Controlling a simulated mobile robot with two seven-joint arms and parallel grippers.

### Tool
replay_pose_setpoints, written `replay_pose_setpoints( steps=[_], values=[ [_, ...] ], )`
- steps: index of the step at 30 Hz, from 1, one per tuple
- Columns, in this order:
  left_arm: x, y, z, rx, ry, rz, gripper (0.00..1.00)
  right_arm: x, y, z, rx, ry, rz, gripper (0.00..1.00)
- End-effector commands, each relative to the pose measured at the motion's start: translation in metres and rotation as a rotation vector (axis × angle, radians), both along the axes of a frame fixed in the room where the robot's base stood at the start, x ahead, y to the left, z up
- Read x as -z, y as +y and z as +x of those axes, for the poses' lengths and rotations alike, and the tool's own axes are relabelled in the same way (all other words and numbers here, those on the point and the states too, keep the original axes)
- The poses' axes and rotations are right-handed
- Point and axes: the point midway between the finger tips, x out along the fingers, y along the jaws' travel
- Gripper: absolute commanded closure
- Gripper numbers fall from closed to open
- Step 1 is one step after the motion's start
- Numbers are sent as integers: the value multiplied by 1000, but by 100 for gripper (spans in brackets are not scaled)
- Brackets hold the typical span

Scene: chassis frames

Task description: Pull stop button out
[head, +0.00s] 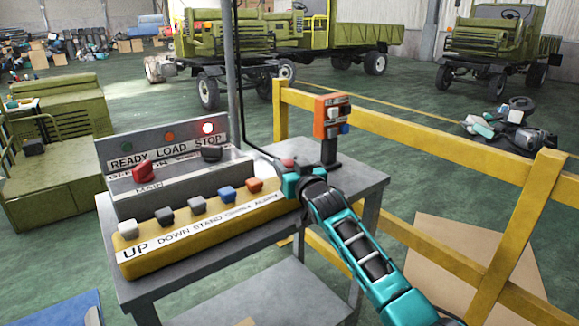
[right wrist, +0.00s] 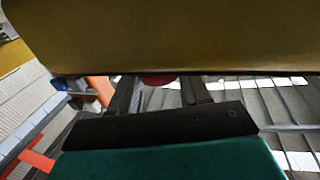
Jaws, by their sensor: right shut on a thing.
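The yellow control box (head: 190,235) carries a row of buttons along its top. At its right end a red button (head: 287,163), which I take for the stop button, shows just above my right gripper (head: 295,180). In the right wrist view a sliver of the red button (right wrist: 158,80) shows between the two dark fingers of the gripper (right wrist: 158,90), under the box edge. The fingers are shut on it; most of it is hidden. My left gripper is not in view.
Behind the box stands a grey panel (head: 120,155) with READY, LOAD and STOP lamps; the STOP lamp (head: 208,128) is bright. A grey table (head: 250,295) bears both. An orange box (head: 332,116) on a post stands close right, before a yellow railing (head: 430,150).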

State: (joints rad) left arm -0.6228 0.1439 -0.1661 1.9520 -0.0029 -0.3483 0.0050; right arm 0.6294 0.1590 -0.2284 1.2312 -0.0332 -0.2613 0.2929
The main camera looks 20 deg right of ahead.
Motion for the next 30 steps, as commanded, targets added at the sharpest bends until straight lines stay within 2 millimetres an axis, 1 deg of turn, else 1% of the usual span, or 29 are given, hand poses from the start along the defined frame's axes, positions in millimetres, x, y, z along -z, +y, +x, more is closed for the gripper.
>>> replay_pose_setpoints(
  steps=[4, 11, 19, 20, 27, 28, 30],
  values=[
    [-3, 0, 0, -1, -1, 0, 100, -2, 0, 0, 0, 0, 0, 100],
    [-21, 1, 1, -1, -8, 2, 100, -18, 0, 0, 0, 1, 0, 100],
    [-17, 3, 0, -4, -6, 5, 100, -18, 0, 0, 0, -5, 0, 100],
    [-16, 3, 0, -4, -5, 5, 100, -19, 0, 0, 0, -5, 1, 52],
    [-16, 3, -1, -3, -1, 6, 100, -17, 0, 0, 0, -3, 0, 29],
    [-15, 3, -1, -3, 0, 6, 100, -17, 0, 0, 0, -2, 0, 27],
    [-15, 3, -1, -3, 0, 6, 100, -17, 0, 0, 0, -2, 0, 27]
  ],
)
